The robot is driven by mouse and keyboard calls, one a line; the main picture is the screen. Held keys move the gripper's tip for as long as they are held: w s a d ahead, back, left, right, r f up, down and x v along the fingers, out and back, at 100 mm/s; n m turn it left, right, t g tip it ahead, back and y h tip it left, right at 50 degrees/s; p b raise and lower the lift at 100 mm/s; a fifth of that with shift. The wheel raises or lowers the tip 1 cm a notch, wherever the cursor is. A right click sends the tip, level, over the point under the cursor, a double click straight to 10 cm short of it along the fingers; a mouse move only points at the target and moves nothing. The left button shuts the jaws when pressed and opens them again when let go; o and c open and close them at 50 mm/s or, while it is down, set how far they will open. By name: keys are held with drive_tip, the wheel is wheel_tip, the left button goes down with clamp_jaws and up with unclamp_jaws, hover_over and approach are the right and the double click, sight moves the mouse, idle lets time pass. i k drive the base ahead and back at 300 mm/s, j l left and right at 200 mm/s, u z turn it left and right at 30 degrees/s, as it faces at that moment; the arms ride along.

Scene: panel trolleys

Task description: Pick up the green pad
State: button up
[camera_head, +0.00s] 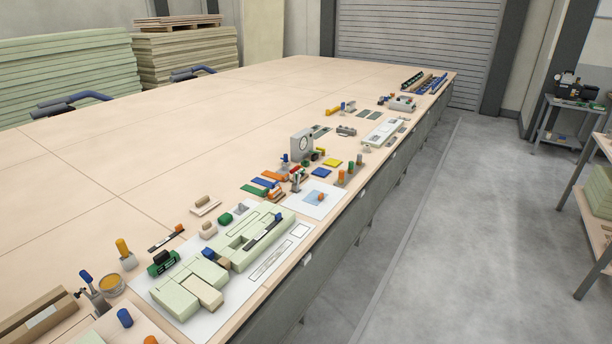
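Several small flat coloured pads lie in a row near the middle of the long table. The green pad (252,190) is flat at the left end of this row, beside a blue pad (263,183) and an orange pad (275,176). My gripper is not in view.
The long pale table (150,150) has wide free room behind the objects. Pale green blocks (230,250) on a white sheet, a grey upright device (302,145) and small tools stand along its right edge. Clear grey floor (460,240) runs to the right.

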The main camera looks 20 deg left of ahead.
sight(223, 220)
drive_tip(key=i+l, duration=0.1)
drive_tip(key=i, duration=0.6)
drive_tip(key=i+l, duration=0.1)
drive_tip(key=i, duration=0.65)
drive_tip(key=i+j+u, duration=0.1)
drive_tip(key=u, duration=0.35)
drive_tip(key=i+u, duration=0.3)
drive_tip(key=u, duration=0.15)
drive_tip(key=i+l+u, duration=0.1)
drive_tip(key=i+u, duration=0.15)
drive_tip(key=u, duration=0.2)
drive_tip(key=i+l+u, duration=0.1)
drive_tip(key=u, duration=0.3)
drive_tip(key=i+u, duration=0.35)
drive_tip(key=i+l+u, duration=0.15)
drive_tip(key=u, duration=0.2)
drive_tip(key=i+l, duration=0.05)
drive_tip(key=i, duration=0.05)
